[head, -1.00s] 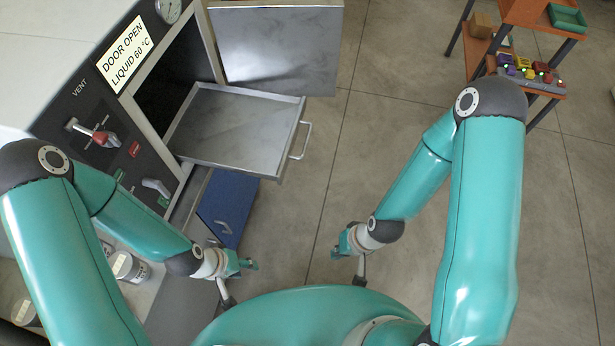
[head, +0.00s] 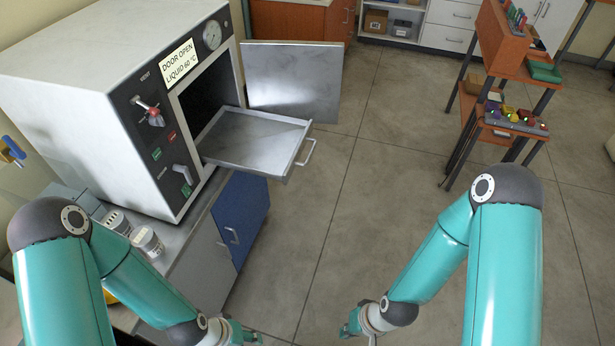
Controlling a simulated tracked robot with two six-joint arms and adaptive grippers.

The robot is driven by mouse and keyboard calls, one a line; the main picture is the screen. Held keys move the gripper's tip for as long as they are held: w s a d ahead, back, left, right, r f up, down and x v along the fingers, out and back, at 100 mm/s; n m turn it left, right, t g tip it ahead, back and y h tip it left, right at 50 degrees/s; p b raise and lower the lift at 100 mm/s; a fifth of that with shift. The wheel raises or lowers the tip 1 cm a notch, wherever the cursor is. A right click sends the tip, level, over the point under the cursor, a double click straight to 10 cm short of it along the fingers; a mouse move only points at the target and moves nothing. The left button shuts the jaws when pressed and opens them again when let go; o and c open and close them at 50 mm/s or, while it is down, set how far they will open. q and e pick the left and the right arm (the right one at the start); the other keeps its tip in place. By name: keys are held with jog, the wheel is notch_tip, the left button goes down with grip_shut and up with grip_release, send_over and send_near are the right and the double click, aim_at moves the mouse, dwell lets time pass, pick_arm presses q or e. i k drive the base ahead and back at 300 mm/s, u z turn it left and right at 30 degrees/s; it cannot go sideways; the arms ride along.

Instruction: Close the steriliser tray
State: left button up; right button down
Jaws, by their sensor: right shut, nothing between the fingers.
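The steriliser (head: 110,90) is a white box with a dark front panel, standing on a counter at the left. Its door (head: 292,82) hangs open to the right. The metal tray (head: 250,139) is pulled out of the dark chamber, flat and empty, with a handle (head: 306,153) on its outer right end. My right gripper (head: 352,329) is low in the view, shut and empty, well below the tray and apart from it. My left gripper (head: 245,335) is at the bottom edge, partly cut off; its fingers are not clear.
A blue cabinet door (head: 240,218) is under the counter below the tray. Two labelled jars (head: 147,241) stand on the counter beside the steriliser. An orange rack (head: 512,118) with coloured items stands at the right. The floor between is clear.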

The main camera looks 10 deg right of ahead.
aim_at(263, 144)
jog(key=z, duration=0.15)
jog(key=i, duration=1)
jog(key=u, duration=0.05)
